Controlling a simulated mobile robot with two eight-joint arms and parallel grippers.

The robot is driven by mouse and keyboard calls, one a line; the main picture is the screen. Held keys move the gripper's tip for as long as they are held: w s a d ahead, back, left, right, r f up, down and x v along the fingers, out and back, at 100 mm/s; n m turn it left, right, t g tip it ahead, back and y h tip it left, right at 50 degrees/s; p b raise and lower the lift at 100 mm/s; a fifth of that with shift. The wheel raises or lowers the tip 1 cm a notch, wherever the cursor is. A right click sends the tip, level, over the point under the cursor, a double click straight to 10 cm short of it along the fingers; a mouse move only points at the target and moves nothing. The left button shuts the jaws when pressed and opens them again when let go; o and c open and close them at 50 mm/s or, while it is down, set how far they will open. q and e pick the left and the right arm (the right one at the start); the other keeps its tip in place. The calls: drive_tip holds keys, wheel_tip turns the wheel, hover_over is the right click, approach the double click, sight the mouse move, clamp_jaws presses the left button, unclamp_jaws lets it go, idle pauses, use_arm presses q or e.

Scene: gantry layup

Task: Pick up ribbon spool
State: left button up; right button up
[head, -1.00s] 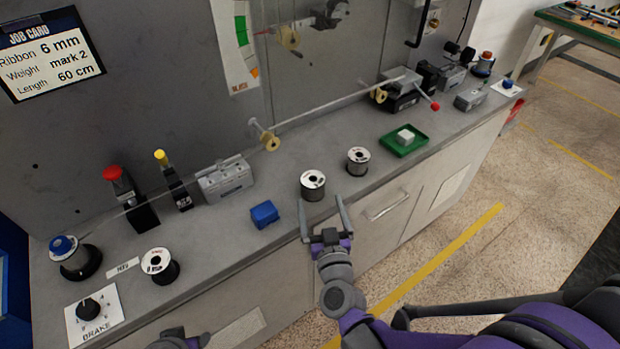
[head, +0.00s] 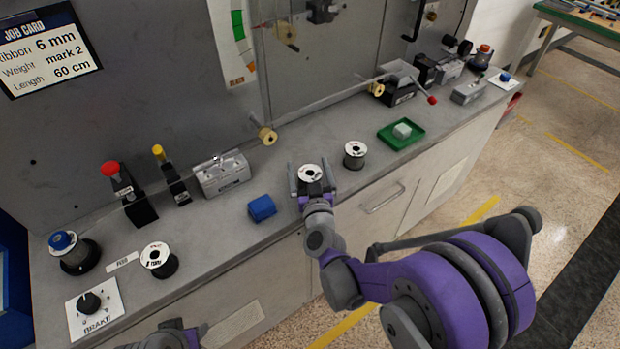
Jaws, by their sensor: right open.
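Three similar spools with white tops and dark sides stand upright on the grey bench. The middle spool (head: 310,174) is between the fingers of my right gripper (head: 311,178), which is open around it; contact cannot be made out. A second spool (head: 355,155) stands just to its right. A third spool (head: 158,261) stands at the left by a small label. Lettering on the tops is too small to read. Part of my left arm shows at the bottom left, but its jaw state is unclear (head: 185,335).
A blue block (head: 262,208) lies left of the right gripper. A green tray (head: 401,135) with a pale block is at the right. A grey box (head: 223,175), levers with red and yellow knobs, and a brake dial (head: 92,304) stand along the bench (head: 215,228).

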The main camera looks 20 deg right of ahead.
drive_tip(key=shift+w, duration=0.1)
clamp_jaws()
idle(0.5)
